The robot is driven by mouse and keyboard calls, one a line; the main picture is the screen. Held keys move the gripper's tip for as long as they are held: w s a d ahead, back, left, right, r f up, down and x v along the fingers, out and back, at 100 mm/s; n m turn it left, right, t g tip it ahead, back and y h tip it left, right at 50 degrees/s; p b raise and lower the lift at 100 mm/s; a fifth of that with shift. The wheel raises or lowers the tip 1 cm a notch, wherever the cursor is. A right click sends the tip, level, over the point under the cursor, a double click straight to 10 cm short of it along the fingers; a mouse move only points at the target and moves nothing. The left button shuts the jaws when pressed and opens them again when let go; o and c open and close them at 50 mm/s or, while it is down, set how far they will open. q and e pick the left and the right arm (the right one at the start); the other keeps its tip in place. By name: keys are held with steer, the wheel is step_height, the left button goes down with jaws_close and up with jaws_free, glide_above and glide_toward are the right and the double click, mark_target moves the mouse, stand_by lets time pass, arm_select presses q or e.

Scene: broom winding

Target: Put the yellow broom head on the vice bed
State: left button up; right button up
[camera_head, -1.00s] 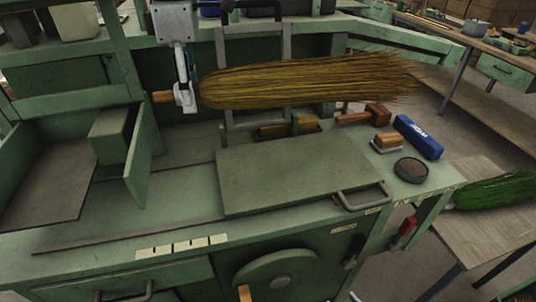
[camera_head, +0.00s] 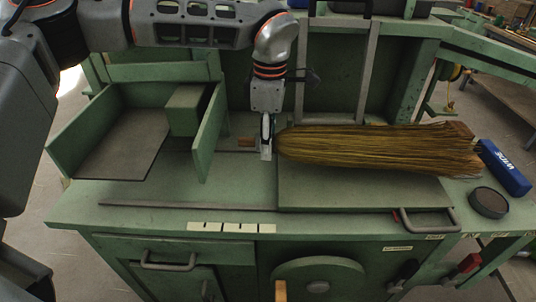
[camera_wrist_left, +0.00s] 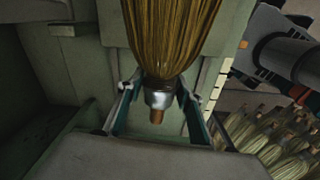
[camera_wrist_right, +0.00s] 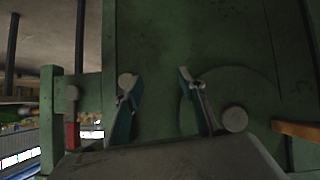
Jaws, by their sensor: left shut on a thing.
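The yellow broom head (camera_head: 380,147) lies level in the head view, bristles pointing right. It hangs over the rear part of the flat green vice bed (camera_head: 350,197); I cannot tell whether it touches. My left gripper (camera_head: 266,152) is shut on its narrow left end, and a short wooden stub (camera_head: 246,142) sticks out left of the fingers. In the left wrist view, the broom head (camera_wrist_left: 177,35) tapers to a metal collar between the fingers (camera_wrist_left: 160,95). My right gripper (camera_wrist_right: 158,85) shows only in its wrist view, open and empty, facing a green surface.
A blue box (camera_head: 505,167) and a dark round dish (camera_head: 489,202) sit right of the bed. A metal handle (camera_head: 428,222) is at its front right corner. A green panel (camera_head: 208,130) and block (camera_head: 187,108) stand on the left. The bench front is clear.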

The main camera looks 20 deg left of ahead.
arm_select(q)
step_height(320, 180, down, 4)
steer(key=shift+f, duration=0.1)
steer(key=o, duration=1.4)
steer(key=shift+c, duration=0.2)
step_height(320, 180, up, 12)
steer(key=shift+d+r, duration=0.1)
steer(key=shift+d, duration=0.05)
